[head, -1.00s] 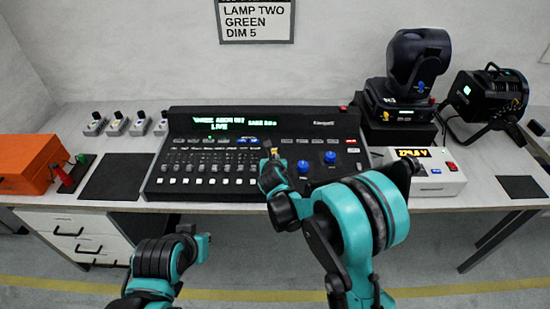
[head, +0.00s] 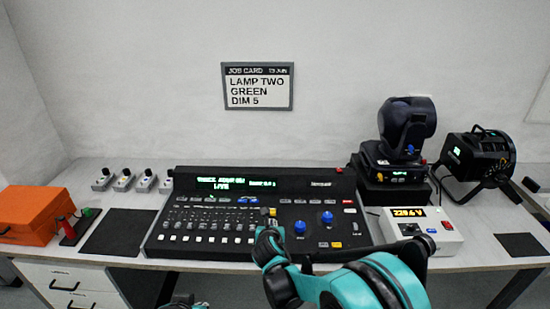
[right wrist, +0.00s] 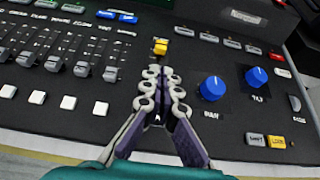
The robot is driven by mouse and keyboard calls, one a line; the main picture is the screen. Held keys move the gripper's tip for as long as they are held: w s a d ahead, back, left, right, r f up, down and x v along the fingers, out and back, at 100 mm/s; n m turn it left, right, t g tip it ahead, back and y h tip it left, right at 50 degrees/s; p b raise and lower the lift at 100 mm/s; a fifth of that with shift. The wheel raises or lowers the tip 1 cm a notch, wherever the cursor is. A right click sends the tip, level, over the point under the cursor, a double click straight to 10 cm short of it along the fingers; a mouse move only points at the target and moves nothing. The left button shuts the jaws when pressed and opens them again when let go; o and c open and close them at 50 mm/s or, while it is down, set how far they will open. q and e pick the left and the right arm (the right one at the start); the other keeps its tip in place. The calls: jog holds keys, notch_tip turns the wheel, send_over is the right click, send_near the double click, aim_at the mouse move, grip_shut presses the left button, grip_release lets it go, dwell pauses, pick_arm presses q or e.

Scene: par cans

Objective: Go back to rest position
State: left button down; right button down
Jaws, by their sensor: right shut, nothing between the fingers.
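My right gripper (head: 266,222) is over the front middle of the black lighting console (head: 230,263). In the right wrist view the gripper (right wrist: 160,72) has its fingers together with nothing between them. Its tips point at a small yellow control (right wrist: 160,47) on the console, with a little panel showing between them; whether they touch the panel I cannot tell. Two blue knobs (right wrist: 213,88) are to the right of the fingers. Only a sliver of my left arm shows at the bottom edge of the head view; its gripper is out of sight.
A job card (head: 258,92) reading LAMP TWO GREEN DIM 5 hangs on the wall. A white box with a yellow readout (head: 408,212), a moving-head lamp (head: 407,122) and a par can (head: 478,158) stand at right. An orange case (head: 32,214) is at left. Bare table lies behind the console.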

jog(key=s+d+r+m+g, duration=0.2)
jog(key=s+d+r+m, duration=0.6)
jog(key=s+d+m, duration=0.55)
jog(key=s+d+f+m+g, duration=0.1)
jog(key=s+d+m, duration=0.2)
jog(key=s+m, duration=0.6)
jog(key=s+d+f+m+g, duration=0.1)
jog(key=s+d+m+g, duration=0.1)
jog(key=s+m, duration=0.8)
jog(key=d+m, duration=0.1)
jog(key=m, duration=0.2)
jog(key=shift+s+d, duration=0.2)
jog(key=shift+d, duration=0.05)
